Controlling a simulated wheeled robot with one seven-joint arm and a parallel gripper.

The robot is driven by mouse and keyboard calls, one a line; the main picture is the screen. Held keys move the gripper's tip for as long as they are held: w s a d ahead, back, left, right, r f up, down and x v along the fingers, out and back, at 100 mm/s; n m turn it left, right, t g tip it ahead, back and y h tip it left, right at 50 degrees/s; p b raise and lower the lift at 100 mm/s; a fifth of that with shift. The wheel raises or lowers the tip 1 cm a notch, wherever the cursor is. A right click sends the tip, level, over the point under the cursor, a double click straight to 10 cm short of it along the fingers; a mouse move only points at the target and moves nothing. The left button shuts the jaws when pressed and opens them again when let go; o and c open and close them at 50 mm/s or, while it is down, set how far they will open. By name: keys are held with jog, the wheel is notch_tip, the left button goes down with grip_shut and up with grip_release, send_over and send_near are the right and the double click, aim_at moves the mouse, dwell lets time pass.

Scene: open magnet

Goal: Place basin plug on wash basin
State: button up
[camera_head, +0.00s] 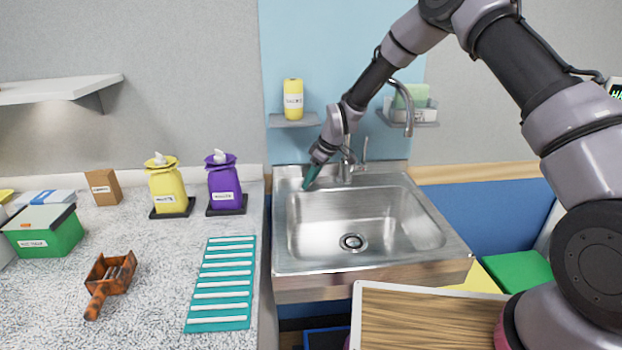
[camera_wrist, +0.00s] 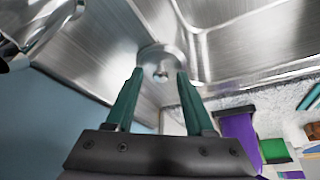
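The steel wash basin (camera_head: 300,235) has a dark round drain (camera_head: 352,242) in its floor. It also shows in the wrist view (camera_wrist: 240,45). My gripper (camera_head: 307,184) points down at the basin's back left corner, left of the tap. In the wrist view, my gripper's green fingers (camera_wrist: 160,76) stand apart. The basin plug (camera_wrist: 161,53), a shiny metal disc with a small knob, shows between and just beyond the fingertips, seemingly on the basin's rim. Gaps show beside the knob; I cannot tell whether a finger touches the disc. In the head view, the plug is hidden.
The tap (camera_head: 346,165) stands right of my gripper, its spout (camera_head: 409,110) higher up. Shelves hold a yellow bottle (camera_head: 293,100) and a green sponge (camera_head: 410,96). A purple bag (camera_head: 223,182) and teal rack (camera_head: 222,284) are on the left counter. The basin bowl is empty.

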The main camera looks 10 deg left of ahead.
aim_at(317, 188)
jog(key=shift+r, duration=0.25)
jog(key=v, duration=0.4)
jog(key=shift+d+r, duration=0.1)
jog(key=shift+r, duration=0.1)
jog(key=s+d, duration=0.4)
jog(key=d, duration=0.8)
jog(key=s+d+r+m+t+h, duration=0.1)
jog(key=s+d+r+m, duration=0.25)
jog(key=d+r, duration=0.6)
jog(key=s+d+r+m+t+h, duration=0.2)
jog(key=d+r+m, duration=0.3)
jog(key=r, duration=0.7)
jog(key=s+d+r+m+t, duration=0.1)
jog(key=s+d+r+m, duration=0.4)
jog(key=s, duration=0.4)
jog(key=s+d+r+m+t, duration=0.1)
jog(key=s+d+r+m, duration=0.4)
jog(key=s, duration=0.5)
notch_tip(317, 188, up, 2)
jog(key=shift+s+d+r+t, duration=0.15)
jog(key=shift+s+d+t, duration=0.2)
jog(key=shift+d, duration=0.25)
